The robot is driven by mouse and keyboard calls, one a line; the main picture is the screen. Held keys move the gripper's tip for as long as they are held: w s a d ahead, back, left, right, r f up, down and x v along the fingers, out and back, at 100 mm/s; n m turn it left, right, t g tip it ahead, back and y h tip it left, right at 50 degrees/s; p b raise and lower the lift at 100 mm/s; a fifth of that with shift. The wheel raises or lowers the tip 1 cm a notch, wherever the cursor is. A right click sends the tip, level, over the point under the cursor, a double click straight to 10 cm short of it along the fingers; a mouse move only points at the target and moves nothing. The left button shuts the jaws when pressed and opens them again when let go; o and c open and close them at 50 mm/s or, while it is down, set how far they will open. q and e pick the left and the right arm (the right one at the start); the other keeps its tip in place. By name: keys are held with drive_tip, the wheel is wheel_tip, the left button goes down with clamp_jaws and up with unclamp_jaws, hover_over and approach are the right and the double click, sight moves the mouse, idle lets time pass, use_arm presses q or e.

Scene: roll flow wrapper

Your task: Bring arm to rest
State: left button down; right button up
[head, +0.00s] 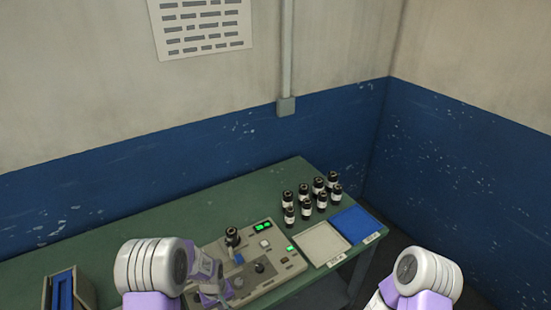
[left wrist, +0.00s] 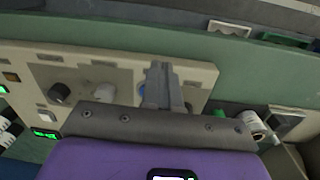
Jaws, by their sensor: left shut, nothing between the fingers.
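My left arm comes in at the lower left of the head view, in front of the control panel (head: 266,284). My left gripper (head: 224,294) is low over the panel's near left part, partly hidden by its own arm. In the left wrist view my left gripper (left wrist: 163,85) is shut with its fingers together and empty, over the beige panel (left wrist: 120,75) with its knobs. I cannot tell whether the fingertips touch the panel. Part of my right arm shows at the lower right of the head view; its gripper is outside the picture.
Several dark bottles with white labels (head: 305,211) stand at the green table's (head: 150,227) back right. A white tray (head: 321,243) and a blue tray (head: 356,224) lie in front of them. A bottle (head: 232,236) stands on the panel. A blue-lined box (head: 62,292) is at the far left.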

use_arm(q)
drive_tip(key=s+d+f+m+h+b, duration=0.1)
drive_tip(key=s+d+f+b, duration=0.2)
drive_tip(key=s+f, duration=0.5)
drive_tip(key=s+d+f+m+h+b, duration=0.2)
drive_tip(key=s+d+f+b, duration=0.2)
drive_tip(key=s+f, duration=0.3)
drive_tip(key=shift+s+f+t+h+b, duration=0.3)
drive_tip(key=shift+s+f+b, duration=0.1)
drive_tip(key=shift+s, duration=0.4)
use_arm(e)
wheel_tip(320, 180, down, 9)
drive_tip(key=w, duration=0.1)
use_arm(q)
drive_tip(key=shift+d, duration=0.1)
use_arm(e)
drive_tip(key=shift+r, duration=0.1)
drive_tip(key=shift+c, duration=0.3)
